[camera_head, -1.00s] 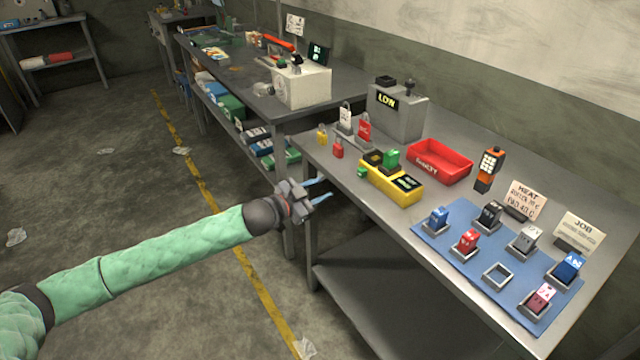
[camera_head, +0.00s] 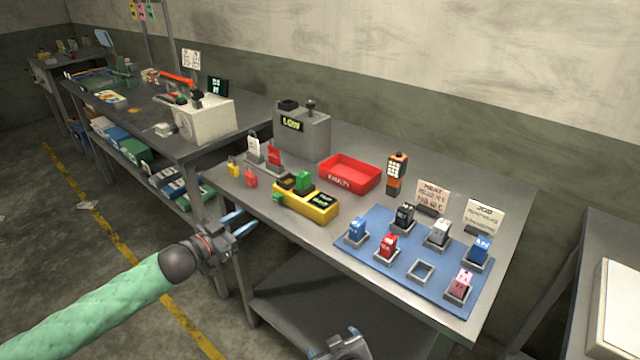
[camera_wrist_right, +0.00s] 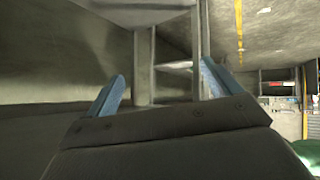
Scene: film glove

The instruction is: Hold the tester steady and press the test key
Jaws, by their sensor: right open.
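The yellow tester (camera_head: 306,204) lies on the grey bench, with a green block (camera_head: 303,180) standing in it and a dark display at its right end. Another small green piece (camera_head: 278,198) sits at its left end. Which part is the test key, I cannot tell. My left gripper (camera_head: 240,224) is in front of the bench's front edge, left of and below the tester, apart from it. Its blue fingers are spread and empty. My right gripper (camera_head: 338,343) shows only in part at the bottom of the head view. In the right wrist view its blue fingers (camera_wrist_right: 160,88) are apart with nothing between them.
A blue mat (camera_head: 353,249) carries several coloured blocks in holders and one empty holder (camera_head: 421,271). A red tray (camera_head: 350,173), a grey box reading LOW (camera_head: 302,136), padlocks and an orange handheld device (camera_head: 397,172) stand around the tester. Another bench stands at right.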

